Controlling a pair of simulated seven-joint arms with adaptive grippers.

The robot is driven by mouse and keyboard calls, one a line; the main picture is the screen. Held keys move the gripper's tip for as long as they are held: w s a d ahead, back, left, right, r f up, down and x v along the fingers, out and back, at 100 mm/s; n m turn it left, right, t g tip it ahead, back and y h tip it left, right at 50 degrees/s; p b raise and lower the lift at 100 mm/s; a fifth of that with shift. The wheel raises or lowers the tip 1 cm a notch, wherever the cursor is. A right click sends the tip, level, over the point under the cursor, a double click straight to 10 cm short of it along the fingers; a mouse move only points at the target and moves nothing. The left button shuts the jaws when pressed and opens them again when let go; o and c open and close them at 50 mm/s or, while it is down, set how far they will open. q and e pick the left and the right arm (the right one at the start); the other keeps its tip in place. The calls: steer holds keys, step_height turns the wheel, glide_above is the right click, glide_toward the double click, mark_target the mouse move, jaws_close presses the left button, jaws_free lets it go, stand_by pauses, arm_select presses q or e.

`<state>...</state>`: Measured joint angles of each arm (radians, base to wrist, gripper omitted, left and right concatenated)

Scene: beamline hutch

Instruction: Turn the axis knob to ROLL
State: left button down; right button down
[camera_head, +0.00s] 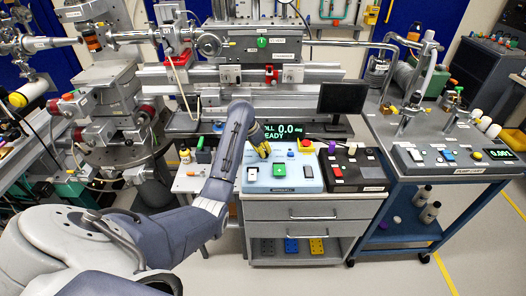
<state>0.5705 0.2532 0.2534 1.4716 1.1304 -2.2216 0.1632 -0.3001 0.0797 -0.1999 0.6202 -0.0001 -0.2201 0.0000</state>
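A light blue control box (283,186) sits on the grey drawer cart. It carries a green button (279,170), a white switch (252,174), a grey switch (307,171) and a red knob (306,145). My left gripper (263,151) points down at the back left of this box, close above its top. The gripper covers that corner. I cannot make out the axis knob, or whether the fingers touch or hold anything. My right gripper is not in view.
A pump cart (450,160) stands at the right. Beamline hardware (260,45) fills the back. Floor is clear in front.

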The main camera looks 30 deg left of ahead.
arm_select(q)
steer(key=shift+m, duration=0.4)
steer(key=shift+f, duration=0.1)
steer(key=c, duration=1.5)
jaws_free()
steer(key=shift+o, duration=0.2)
steer(key=v, duration=1.2)
steer(key=shift+a, duration=0.2)
